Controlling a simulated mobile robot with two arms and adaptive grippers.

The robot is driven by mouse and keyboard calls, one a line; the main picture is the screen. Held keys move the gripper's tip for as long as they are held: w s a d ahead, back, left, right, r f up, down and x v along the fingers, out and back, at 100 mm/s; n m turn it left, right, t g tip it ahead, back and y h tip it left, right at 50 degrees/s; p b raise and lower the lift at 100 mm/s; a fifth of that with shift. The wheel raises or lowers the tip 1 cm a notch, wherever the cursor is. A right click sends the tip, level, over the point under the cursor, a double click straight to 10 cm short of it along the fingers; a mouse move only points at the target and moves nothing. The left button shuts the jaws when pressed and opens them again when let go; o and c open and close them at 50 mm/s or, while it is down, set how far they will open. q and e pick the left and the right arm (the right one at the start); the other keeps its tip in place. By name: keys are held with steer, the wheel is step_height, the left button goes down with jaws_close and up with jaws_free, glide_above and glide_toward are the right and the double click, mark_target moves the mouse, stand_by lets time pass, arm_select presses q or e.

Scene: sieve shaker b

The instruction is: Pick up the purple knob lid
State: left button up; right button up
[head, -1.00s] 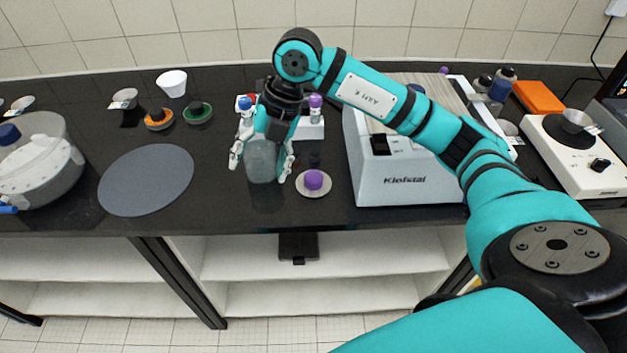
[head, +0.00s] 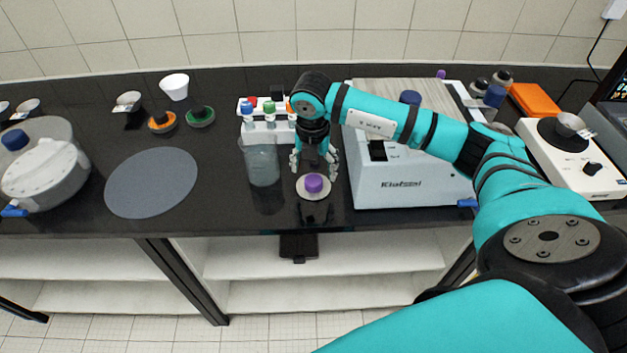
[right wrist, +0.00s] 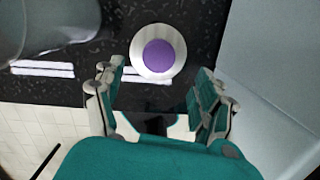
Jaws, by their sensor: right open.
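The purple knob lid (head: 313,184) is a pale round disc with a purple knob, lying flat on the dark bench near its front edge. It also shows in the right wrist view (right wrist: 159,57), beyond my fingertips. My right gripper (head: 314,168) is open and empty, just above and behind the lid, pointing down. In the right wrist view its two fingers (right wrist: 160,85) are spread apart, with the lid between and ahead of them. It does not touch the lid as far as I can see. My left gripper is not in view.
A clear beaker (head: 262,163) stands close to the left of the lid. The white Kiefstal machine (head: 415,188) stands close to the right. A rack with coloured-cap tubes (head: 268,112) is behind. A grey round mat (head: 152,183) lies to the left.

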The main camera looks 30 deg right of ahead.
mark_target(314, 179)
steer(key=shift+w+f+p, duration=0.15)
steer(key=shift+f+p, duration=0.35)
steer(key=shift+f, duration=0.1)
steer(key=f, duration=0.1)
steer(key=f+p, duration=0.1)
steer(key=f, duration=0.1)
steer(key=shift+w+d+f, duration=0.2)
steer(key=shift+w+f, duration=0.1)
steer(key=shift+f, duration=0.3)
steer(key=c, duration=1.1)
